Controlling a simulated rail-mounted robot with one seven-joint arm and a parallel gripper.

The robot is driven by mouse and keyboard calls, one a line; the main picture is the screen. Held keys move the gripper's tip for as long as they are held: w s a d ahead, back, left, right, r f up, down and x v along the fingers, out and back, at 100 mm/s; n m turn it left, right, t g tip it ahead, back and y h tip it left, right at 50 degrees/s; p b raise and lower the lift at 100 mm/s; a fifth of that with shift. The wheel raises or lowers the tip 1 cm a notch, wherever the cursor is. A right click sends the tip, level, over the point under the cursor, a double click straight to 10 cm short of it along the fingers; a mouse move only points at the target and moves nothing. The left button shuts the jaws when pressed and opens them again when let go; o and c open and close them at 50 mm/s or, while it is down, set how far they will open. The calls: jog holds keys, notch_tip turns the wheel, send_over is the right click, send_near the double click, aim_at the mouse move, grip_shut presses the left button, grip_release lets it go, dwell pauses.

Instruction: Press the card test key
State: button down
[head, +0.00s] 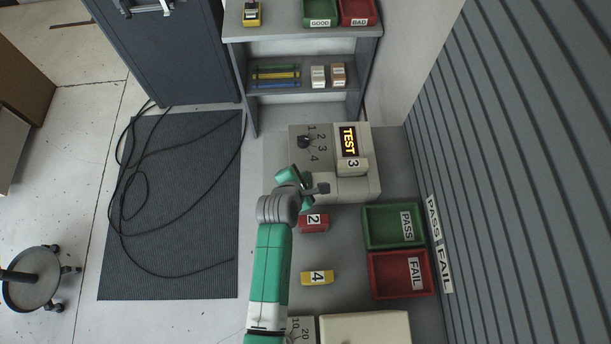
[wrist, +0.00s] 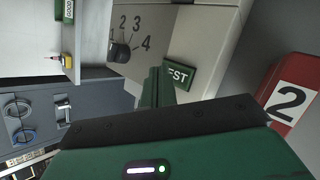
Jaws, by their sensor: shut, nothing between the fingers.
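The grey card tester (head: 370,185) stands on the bench, with a lit display (head: 348,141) reading TEST in yellow. A pale card marked 3 (head: 352,166) sits on it below the display. A black selector knob (head: 305,141) has the numbers 1 to 4 beside it; it also shows in the wrist view (wrist: 120,52). In the wrist view a green key (wrist: 179,76) lettered "EST" is on the tester's front, its left end hidden by my finger. My gripper (head: 322,188) is shut and empty at the tester's near side. I cannot tell whether it touches the key.
A red card marked 2 (head: 314,221) and a yellow card marked 4 (head: 319,278) lie on the bench. A green PASS tray (head: 378,239) and a red FAIL tray (head: 384,291) stand right. A shelf unit (head: 300,45) stands behind; a ribbed wall (head: 530,150) is at right.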

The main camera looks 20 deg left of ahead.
notch_tip(320, 180, up, 5)
jog(key=p, duration=0.5)
jog(key=shift+r, duration=0.15)
dwell(0.8)
